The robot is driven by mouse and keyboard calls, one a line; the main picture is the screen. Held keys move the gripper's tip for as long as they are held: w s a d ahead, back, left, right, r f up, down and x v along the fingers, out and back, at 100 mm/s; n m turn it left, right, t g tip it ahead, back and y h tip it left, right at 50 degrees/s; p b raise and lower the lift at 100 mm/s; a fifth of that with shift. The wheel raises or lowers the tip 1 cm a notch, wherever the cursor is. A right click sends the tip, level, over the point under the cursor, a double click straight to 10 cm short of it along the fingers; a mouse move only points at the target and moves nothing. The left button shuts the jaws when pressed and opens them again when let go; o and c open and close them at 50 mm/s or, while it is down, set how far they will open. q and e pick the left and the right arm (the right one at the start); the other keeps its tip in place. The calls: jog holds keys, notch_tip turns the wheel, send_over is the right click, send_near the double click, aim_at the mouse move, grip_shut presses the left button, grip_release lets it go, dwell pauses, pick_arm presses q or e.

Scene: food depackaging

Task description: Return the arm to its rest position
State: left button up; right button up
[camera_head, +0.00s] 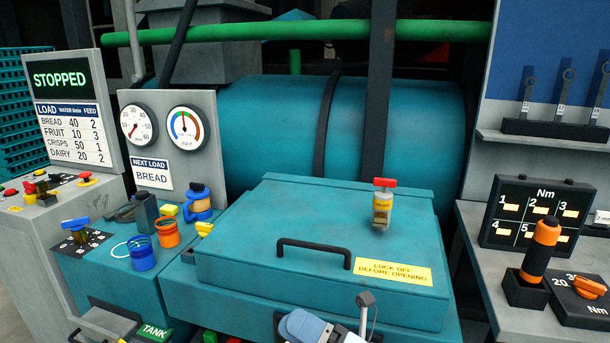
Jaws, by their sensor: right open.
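My right gripper (325,330) shows at the bottom edge, in front of the teal hatch box (240,298). It is open with nothing seen between its fingers, and its lower part is cut off by the frame. The teal lid (240,235) with its dark handle (314,249) lies closed above and behind it. My left gripper is not in view.
The right bench holds an orange-handled tool (541,248) in a black block and a torque panel (535,215). A sign (60,77) reads STOPPED.

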jog(key=d+f+m+t+h, duration=0.5)
jog(key=f+m+h, duration=0.25)
jog(key=m, duration=0.45)
jog(key=d+f+m+t+h, duration=0.4)
jog(key=d+f+m+h, duration=0.3)
jog(key=m, duration=0.5)
jog(key=s+d+f+m+g+h, duration=0.2)
jog(key=s+d+f+m+g, duration=0.15)
jog(key=s+f+m, duration=0.45)
jog(key=s+d+f+m+g+h, duration=0.2)
jog(key=s+d+f+m+g, duration=0.15)
jog(key=s+f, duration=0.5)
notch_tip(320, 180, up, 14)
jog(key=w+d+t+p, duration=0.1)
jog(key=d+p, duration=0.1)
jog(key=p, duration=1.7)
jog(key=shift+w+r, duration=0.25)
jog(key=shift+w, duration=0.15)
